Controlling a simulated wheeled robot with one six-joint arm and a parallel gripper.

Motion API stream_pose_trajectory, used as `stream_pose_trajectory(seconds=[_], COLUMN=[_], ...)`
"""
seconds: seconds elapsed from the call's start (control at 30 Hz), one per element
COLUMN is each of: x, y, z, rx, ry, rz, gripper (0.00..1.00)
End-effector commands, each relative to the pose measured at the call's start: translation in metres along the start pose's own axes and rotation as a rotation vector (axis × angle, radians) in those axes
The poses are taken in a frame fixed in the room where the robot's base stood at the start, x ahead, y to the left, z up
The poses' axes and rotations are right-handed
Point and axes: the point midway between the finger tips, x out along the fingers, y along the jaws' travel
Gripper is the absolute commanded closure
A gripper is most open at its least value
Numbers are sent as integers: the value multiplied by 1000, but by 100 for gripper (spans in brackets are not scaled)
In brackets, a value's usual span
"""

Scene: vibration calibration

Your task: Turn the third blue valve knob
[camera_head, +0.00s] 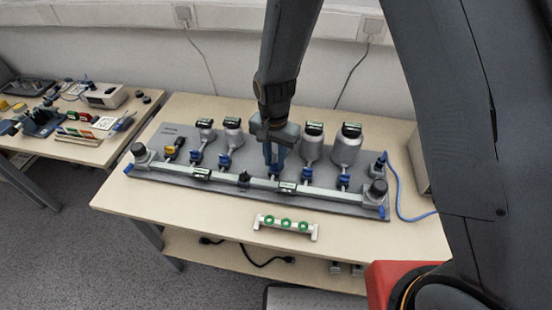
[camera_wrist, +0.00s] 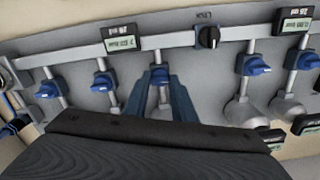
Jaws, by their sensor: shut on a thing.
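A grey panel (camera_head: 225,180) on the table carries a row of blue valve knobs below metal canisters. In the head view, the first knob (camera_head: 196,158) and second knob (camera_head: 224,161) are to the left of my gripper (camera_head: 275,160), and the fourth knob (camera_head: 307,174) and fifth knob (camera_head: 344,181) are to its right. The wrist view shows the row reversed. There the third blue knob (camera_wrist: 160,74) sits between the two blue fingers of my gripper (camera_wrist: 161,92), which are shut on it. My fingers partly hide this knob in the head view.
A black knob (camera_head: 243,178) sits on the pipe along the panel's front, near small displays (camera_head: 201,174). A white holder with green round parts (camera_head: 286,224) lies in front. A blue cable (camera_head: 398,190) runs at right. Another cluttered table (camera_head: 88,150) stands at left.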

Motion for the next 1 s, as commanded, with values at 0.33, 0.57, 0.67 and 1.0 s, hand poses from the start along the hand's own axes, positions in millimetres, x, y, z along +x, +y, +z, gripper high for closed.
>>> stream_pose_trajectory(seconds=[0.33,0.57,0.67,1.0], x=[1,1,1,1], y=[0,1,1,1], z=[2,1,1,0], rx=[-211,-271,-281,-284], ry=[-3,-3,-2,-1], rz=[2,2,2,1], gripper=[98,98,98,98])
